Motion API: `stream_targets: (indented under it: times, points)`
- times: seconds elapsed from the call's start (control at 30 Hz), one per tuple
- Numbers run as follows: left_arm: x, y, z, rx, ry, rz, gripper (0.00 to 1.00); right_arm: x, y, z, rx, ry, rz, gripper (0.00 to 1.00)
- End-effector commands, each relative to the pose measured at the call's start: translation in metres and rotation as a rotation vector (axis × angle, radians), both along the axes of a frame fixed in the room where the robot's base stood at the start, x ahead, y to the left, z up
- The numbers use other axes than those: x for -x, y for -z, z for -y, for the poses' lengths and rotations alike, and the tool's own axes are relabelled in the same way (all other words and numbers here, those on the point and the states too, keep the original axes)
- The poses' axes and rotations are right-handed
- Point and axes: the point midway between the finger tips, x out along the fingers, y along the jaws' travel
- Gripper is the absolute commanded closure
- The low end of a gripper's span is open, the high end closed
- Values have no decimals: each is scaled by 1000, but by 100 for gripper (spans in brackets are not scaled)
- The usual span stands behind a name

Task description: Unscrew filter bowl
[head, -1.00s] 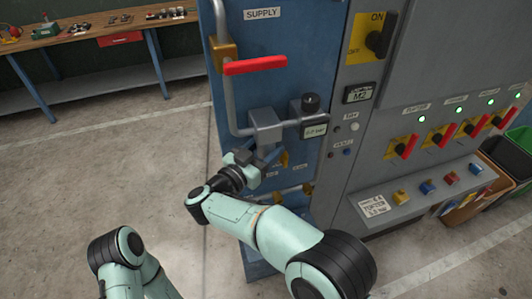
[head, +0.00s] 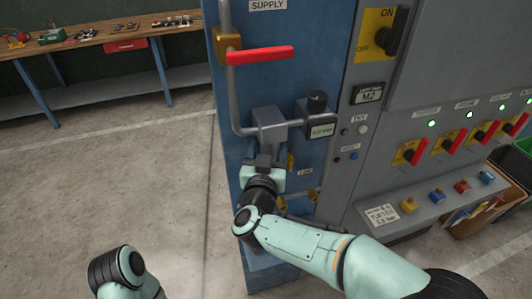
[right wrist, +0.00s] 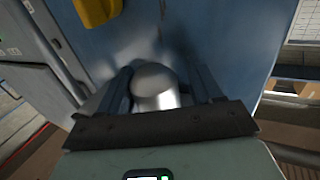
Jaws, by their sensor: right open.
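The filter's grey head block (head: 270,130) sits on the supply pipe on the blue panel in the head view. The bowl below it is hidden there by my right gripper (head: 264,165), which is right under the block. In the right wrist view a rounded silver metal bowl (right wrist: 154,82) stands between the two dark fingers of my right gripper (right wrist: 163,84). The fingers are open, one on each side of it, with the left one close to it; I cannot tell if they touch. My left gripper is out of view; only part of my left arm shows low at the left.
A red lever handle (head: 260,55) sticks out above the filter. A gauge unit (head: 318,122) stands just right of it. A grey cabinet (head: 455,115) with red-handled switches is at the right. A workbench (head: 100,40) stands at the back left. The floor between is clear.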

Motion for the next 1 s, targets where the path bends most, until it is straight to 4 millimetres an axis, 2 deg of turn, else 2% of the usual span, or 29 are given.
stream_targets:
  times: [0.03, 0.5, 0.7, 1.0]
  points:
    - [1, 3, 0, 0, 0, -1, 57, 2, 2, -12, 1, -55, -6, 26]
    - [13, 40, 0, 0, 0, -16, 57, 4, 2, -10, 1, -345, -1, 26]
    - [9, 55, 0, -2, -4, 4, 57, 4, 2, -10, -2, -428, 2, 26]
    - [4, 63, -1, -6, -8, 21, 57, 4, 0, -10, -1, -474, 0, 26]
